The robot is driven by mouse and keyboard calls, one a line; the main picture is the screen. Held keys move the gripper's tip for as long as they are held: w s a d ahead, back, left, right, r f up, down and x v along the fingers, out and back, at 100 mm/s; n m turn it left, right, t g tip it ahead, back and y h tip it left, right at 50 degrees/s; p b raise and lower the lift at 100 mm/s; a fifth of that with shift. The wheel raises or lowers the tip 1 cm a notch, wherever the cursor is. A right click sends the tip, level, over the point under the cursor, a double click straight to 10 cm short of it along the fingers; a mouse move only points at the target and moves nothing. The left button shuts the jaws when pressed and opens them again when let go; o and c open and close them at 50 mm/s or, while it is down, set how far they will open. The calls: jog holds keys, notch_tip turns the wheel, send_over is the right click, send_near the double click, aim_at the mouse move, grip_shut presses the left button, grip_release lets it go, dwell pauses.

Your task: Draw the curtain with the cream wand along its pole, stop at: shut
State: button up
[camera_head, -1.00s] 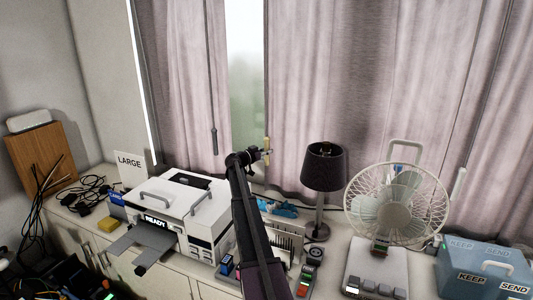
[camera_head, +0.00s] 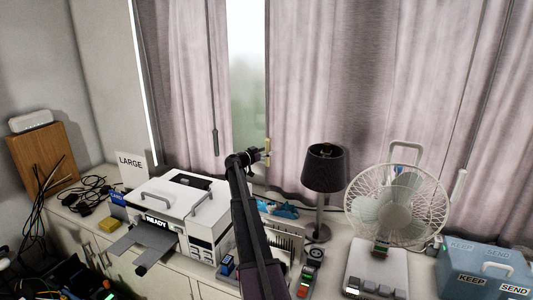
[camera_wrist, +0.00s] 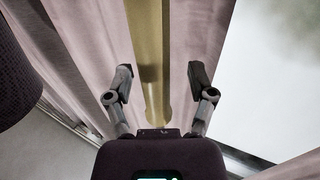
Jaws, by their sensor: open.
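The cream wand (camera_head: 267,146) hangs at the left edge of the right-hand pink curtain (camera_head: 330,80). My gripper (camera_head: 261,156) is at the wand's lower part. In the wrist view, the wand (camera_wrist: 148,50) runs between the two spread fingers of my gripper (camera_wrist: 162,85), with space on either side. The gripper is open and grips nothing. A bright strip of window (camera_head: 247,70) shows between this curtain and the left-hand curtain (camera_head: 190,70). The pole is out of view above.
A dark wand (camera_head: 214,140) hangs on the left-hand curtain. A black lamp (camera_head: 324,168) and a fan (camera_head: 397,203) stand on the counter right of my arm. A white printer (camera_head: 178,210) stands left of it. The lampshade edge (camera_wrist: 15,75) shows in the wrist view.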

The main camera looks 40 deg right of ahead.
jog(key=a, duration=1.1)
jog(key=shift+w+a, duration=0.35)
jog(key=shift+w, duration=0.05)
jog(key=shift+s+f, duration=0.1)
dwell(0.3)
